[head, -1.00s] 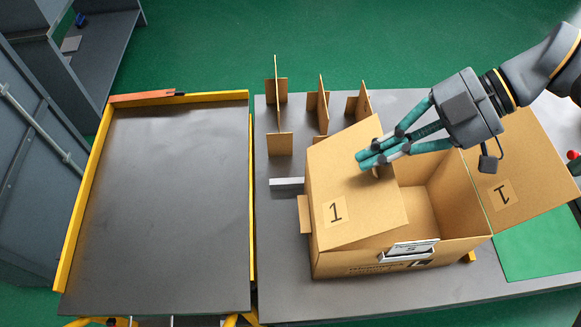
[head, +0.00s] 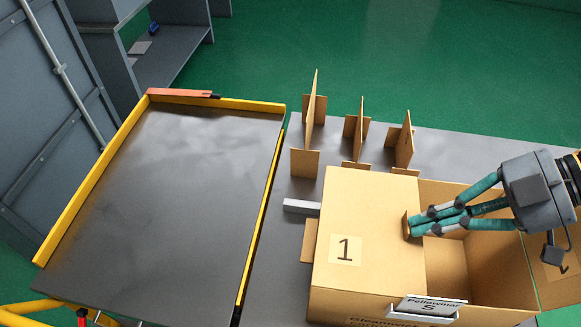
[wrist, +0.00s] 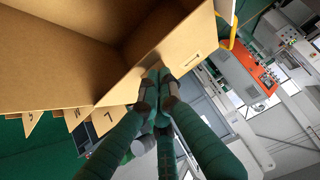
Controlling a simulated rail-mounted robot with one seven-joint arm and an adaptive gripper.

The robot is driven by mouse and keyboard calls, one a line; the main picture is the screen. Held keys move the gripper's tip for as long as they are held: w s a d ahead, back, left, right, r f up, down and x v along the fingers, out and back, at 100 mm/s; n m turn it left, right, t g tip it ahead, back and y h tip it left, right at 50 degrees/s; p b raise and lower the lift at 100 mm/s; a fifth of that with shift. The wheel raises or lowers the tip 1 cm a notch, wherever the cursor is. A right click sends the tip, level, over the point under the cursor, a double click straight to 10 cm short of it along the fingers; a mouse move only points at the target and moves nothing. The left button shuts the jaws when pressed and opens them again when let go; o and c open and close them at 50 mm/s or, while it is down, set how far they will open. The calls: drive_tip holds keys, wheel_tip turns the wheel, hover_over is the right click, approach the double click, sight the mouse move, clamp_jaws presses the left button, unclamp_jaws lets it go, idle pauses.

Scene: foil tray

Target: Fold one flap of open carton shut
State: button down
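The open carton (head: 345,306) stands on the grey table, its label "1" flap (head: 375,200) lying about level over the left part of the opening. A small tab (head: 406,223) stands up at that flap's right edge. My gripper (head: 415,226) is at this tab from the right, its teal fingers drawn together and seemingly shut on it; the contact is partly hidden. In the wrist view my gripper (wrist: 154,84) meets the cardboard edge. The right flap (head: 550,275) is folded outward, partly behind my arm. The right part of the carton is uncovered and looks empty inside.
A white card in a holder (head: 432,306) is on the carton's front. Several cardboard dividers (head: 311,125) stand behind it. A small grey bar (head: 301,206) lies left of the carton. An empty dark-topped cart (head: 165,190) with yellow edges stands to the left.

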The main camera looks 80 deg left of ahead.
drive_tip(key=shift+w+f, duration=0.1)
drive_tip(key=shift+f, duration=0.3)
drive_tip(key=shift+r, duration=0.1)
drive_tip(key=shift+r+p, duration=0.5)
drive_tip(key=shift+r, duration=0.35)
drive_tip(key=v, duration=1.1)
drive_tip(key=shift+w+r, duration=0.15)
drive_tip(key=shift+w, duration=0.2)
drive_tip(key=shift+s+d, duration=0.15)
drive_tip(key=x, duration=0.6)
drive_tip(key=b+x, duration=0.1)
drive_tip(key=x, duration=0.5)
drive_tip(key=shift+f, duration=0.5)
